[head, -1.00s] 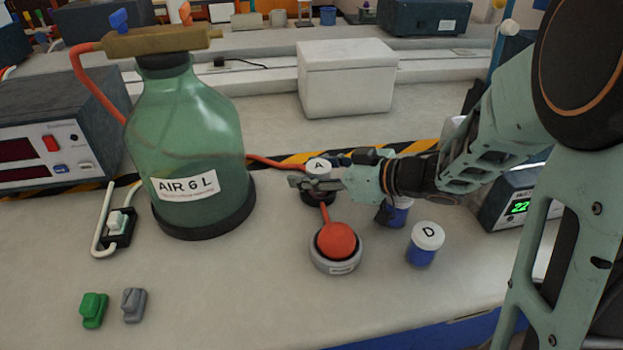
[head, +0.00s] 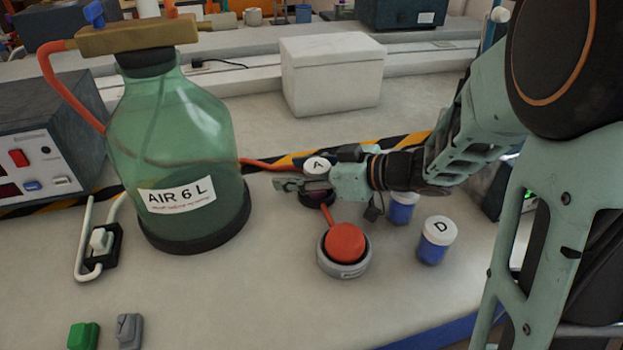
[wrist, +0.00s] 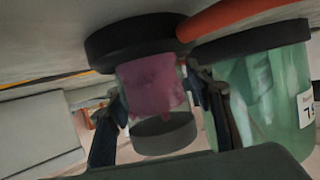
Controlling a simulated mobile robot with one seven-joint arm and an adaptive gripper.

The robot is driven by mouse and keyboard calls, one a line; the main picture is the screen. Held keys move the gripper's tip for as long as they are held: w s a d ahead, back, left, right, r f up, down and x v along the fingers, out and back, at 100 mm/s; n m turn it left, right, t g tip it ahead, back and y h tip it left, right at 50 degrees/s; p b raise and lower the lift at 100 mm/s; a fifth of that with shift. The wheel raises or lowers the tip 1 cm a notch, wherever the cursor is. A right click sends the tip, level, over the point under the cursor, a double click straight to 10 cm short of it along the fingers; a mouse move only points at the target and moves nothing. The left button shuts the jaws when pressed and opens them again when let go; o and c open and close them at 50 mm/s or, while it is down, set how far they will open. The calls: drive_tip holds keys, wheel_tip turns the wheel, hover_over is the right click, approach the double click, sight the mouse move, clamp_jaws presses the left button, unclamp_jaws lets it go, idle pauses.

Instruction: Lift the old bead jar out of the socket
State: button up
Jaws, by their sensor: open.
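The bead jar (head: 317,165) has a white lid marked A. It stands upright in a black socket (head: 317,202) beside the green bottle. The wrist view looks inverted: the jar's pink contents (wrist: 152,84) and lid (wrist: 163,134) hang below the dark socket ring (wrist: 130,38). My gripper (head: 300,186) is at the jar's body, below lid height, and also shows in the wrist view (wrist: 160,92). Its fingers are open, one on each side of the jar. The right finger looks very close to the glass; contact cannot be told. The jar's body is mostly hidden in the head view.
A green bottle (head: 175,150) labelled AIR 6 L stands left of the socket. An orange tube (head: 266,164) runs from it. A red bulb (head: 345,242) sits in a grey ring in front. Jar D (head: 437,240) and another blue jar (head: 402,209) stand right.

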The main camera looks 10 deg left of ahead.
clamp_jaws()
idle(0.4)
drive_tip(key=shift+r, duration=0.15)
